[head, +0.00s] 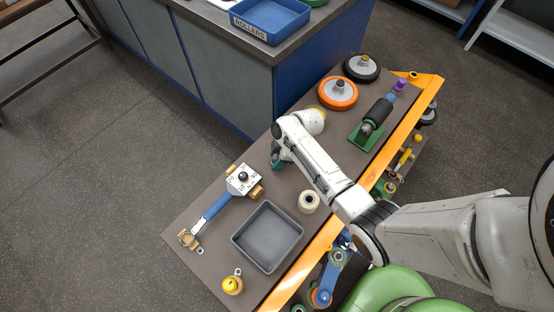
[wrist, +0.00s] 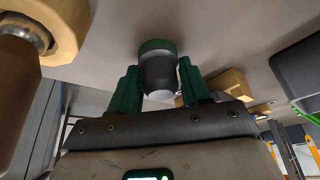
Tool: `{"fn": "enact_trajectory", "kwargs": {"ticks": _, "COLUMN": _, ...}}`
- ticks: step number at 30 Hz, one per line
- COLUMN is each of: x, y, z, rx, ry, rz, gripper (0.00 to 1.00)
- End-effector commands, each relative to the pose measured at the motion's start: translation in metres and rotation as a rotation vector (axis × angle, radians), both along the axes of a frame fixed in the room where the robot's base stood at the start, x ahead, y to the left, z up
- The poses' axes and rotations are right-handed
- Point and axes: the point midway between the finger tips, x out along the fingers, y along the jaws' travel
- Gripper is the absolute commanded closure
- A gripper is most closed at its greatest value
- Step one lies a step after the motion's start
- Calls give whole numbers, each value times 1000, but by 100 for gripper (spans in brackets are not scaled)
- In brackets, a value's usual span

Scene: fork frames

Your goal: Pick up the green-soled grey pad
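The green-soled grey pad (wrist: 158,72) is in the wrist view, a small rounded grey block with a dark green band at the end against the table. My gripper (wrist: 159,66) has two green fingers, one on each side of the pad. They look apart, with narrow gaps beside the pad; I cannot tell whether either touches it. In the head view my gripper (head: 277,161) is low over the grey-brown bench top, and I cannot make out the pad there behind my gripper and arm.
A cream roll (head: 309,202) and a grey tray (head: 267,237) are nearby. A blue-handled valve tool (head: 217,208) lies left of them. An orange wheel (head: 338,92), a black wheel (head: 362,68) and a green-based roller (head: 374,124) are at the back right.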

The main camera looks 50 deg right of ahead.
Motion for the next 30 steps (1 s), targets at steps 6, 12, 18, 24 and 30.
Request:
{"fn": "enact_trajectory", "kwargs": {"ticks": 6, "x": 0, "y": 0, "z": 0, "rx": 0, "ry": 0, "rz": 0, "gripper": 75}}
{"fn": "enact_trajectory", "kwargs": {"ticks": 12, "x": 0, "y": 0, "z": 0, "rx": 0, "ry": 0, "rz": 0, "gripper": 85}}
{"fn": "enact_trajectory", "kwargs": {"ticks": 18, "x": 0, "y": 0, "z": 2, "rx": 0, "ry": -1, "rz": 0, "gripper": 85}}
{"fn": "enact_trajectory", "kwargs": {"ticks": 24, "x": 1, "y": 1, "z": 18, "rx": 0, "ry": -2, "rz": 1, "gripper": 85}}
{"fn": "enact_trajectory", "kwargs": {"ticks": 30, "x": -11, "y": 13, "z": 51, "rx": 2, "ry": -2, "rz": 1, "gripper": 85}}
